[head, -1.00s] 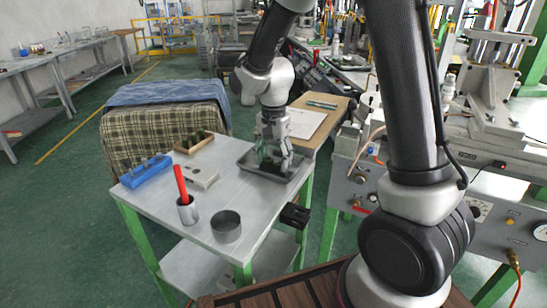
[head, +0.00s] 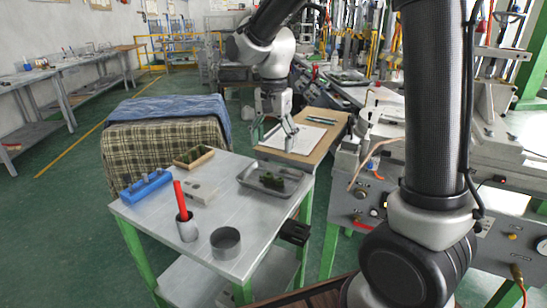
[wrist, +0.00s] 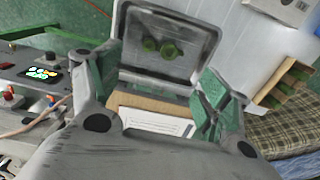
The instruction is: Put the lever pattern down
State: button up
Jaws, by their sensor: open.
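The dark green lever pattern (head: 267,181) lies in the grey metal tray (head: 250,187) on the small table. In the wrist view the lever pattern (wrist: 161,49) shows as two round green ends on the floor of the tray (wrist: 135,50). My gripper (head: 273,140) is above and beyond the tray, apart from the pattern. Its green-padded fingers (wrist: 161,85) are spread wide with nothing between them.
The table (head: 165,225) also holds a wooden box (head: 193,157), a blue block tool (head: 146,186), a cup with a red handle (head: 187,228) and a metal ring (head: 225,243). A brown board with paper (head: 300,137) lies behind the tray. The machine (head: 365,185) stands to the right.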

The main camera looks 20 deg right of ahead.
jog(key=s+d+r+n+t, duration=0.2)
jog(key=s+d+r+n, duration=0.1)
jog(key=s+d+r, duration=0.45)
jog(key=s+d+n+t, duration=0.1)
jog(key=s+d+n, duration=0.2)
jog(key=s, duration=0.4)
jog(key=s+d+n+t, duration=0.1)
jog(key=s+d+n, duration=0.2)
jog(key=s, duration=0.5)
jog(key=shift+d, duration=0.45)
